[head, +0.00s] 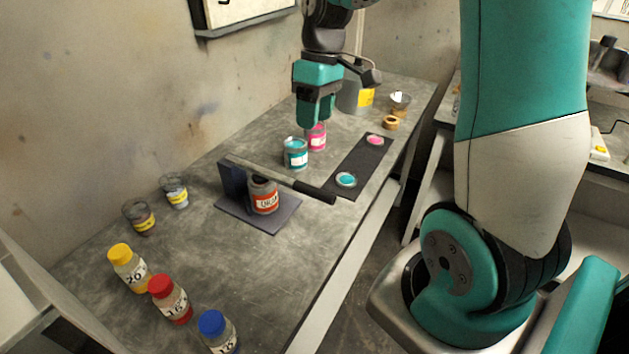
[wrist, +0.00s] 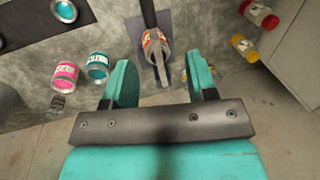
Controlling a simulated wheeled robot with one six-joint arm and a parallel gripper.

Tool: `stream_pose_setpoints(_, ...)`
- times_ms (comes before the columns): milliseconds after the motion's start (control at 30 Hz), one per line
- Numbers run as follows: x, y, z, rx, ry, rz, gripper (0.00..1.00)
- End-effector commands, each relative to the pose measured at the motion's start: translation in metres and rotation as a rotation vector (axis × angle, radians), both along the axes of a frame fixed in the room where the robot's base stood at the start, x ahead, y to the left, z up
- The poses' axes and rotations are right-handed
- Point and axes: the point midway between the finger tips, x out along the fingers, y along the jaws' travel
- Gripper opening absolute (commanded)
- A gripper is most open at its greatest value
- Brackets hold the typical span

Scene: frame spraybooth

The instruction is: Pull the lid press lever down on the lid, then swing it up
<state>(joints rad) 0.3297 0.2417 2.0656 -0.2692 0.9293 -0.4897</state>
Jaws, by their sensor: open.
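The lid press stands mid-bench, with a dark base plate (head: 235,212), a dark upright post (head: 232,179) and a thin lever with a thick black handle (head: 314,191). The lever runs from the post across the top of a can with an orange-red label (head: 264,199), its handle reaching toward the bench's front edge. I cannot tell whether the lever touches the can's lid. My gripper (head: 317,122) is open and empty, above and behind the press. In the wrist view, the can (wrist: 153,42) and lever handle (wrist: 148,12) show beyond and between my fingers (wrist: 161,84).
A teal can (head: 296,153) and a pink can (head: 317,137) stand behind the press, near a black mat (head: 360,163) with teal and pink lids. Two cups (head: 174,192) stand by the wall. Yellow, red and blue-capped bottles (head: 170,299) stand at front left.

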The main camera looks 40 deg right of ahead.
Motion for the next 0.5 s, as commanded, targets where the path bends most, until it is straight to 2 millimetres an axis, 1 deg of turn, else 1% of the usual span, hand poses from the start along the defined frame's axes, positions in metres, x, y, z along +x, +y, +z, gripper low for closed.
stream_pose_setpoints(33, 0.003, -0.015, -0.003, -0.002, 0.011, -0.015, 0.52)
stream_pose_setpoints(100, 0.005, -0.024, -0.008, -0.002, 0.019, -0.02, 0.52)
stream_pose_setpoints(133, 0.005, -0.025, -0.011, -0.003, 0.02, -0.021, 0.52)
stream_pose_setpoints(267, 0.003, -0.021, -0.028, -0.002, 0.023, -0.018, 0.52)
stream_pose_setpoints(367, 0.002, -0.017, -0.048, -0.001, 0.024, -0.019, 0.52)
stream_pose_setpoints(500, -0.001, -0.011, -0.08, -0.002, 0.025, -0.018, 0.52)
